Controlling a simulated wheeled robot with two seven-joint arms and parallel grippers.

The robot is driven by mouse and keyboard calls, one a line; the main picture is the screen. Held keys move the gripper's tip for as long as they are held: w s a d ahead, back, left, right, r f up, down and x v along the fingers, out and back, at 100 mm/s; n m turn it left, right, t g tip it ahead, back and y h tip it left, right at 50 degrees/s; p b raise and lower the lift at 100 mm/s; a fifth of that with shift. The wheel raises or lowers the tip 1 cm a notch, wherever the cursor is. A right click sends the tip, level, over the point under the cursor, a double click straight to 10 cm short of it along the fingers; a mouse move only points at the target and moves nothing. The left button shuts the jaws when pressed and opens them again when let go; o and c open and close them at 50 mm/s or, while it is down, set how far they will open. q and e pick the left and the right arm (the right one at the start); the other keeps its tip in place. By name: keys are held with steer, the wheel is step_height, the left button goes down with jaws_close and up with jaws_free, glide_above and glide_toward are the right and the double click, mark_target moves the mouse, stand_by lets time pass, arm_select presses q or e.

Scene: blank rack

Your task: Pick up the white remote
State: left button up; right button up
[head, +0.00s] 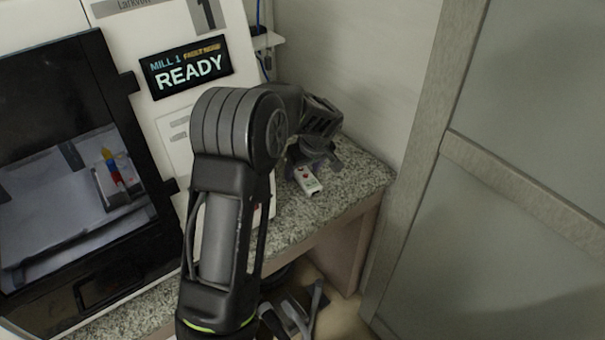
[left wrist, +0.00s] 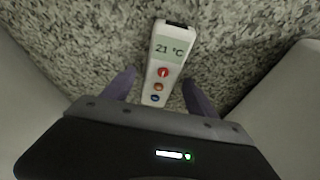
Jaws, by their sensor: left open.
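The white remote (head: 307,180) lies on the speckled stone counter, with a small screen and coloured buttons. In the left wrist view the remote (left wrist: 163,62) shows a "21 °C" display, with a red button and smaller ones below it. My left gripper (head: 318,160) is above the counter at the remote's far end in the head view. In the left wrist view its two fingers (left wrist: 160,88) are apart, one on each side of the remote's lower part. Whether they touch it cannot be told. My right gripper is not seen.
The granite counter (head: 345,186) is clear around the remote. A white machine with a "READY" display (head: 190,67) and a dark window stands at the left. A grey framed panel (head: 510,150) stands close on the right. The wall is behind the counter.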

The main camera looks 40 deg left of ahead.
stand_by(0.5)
arm_select(q)
jaws_close()
stand_by(0.5)
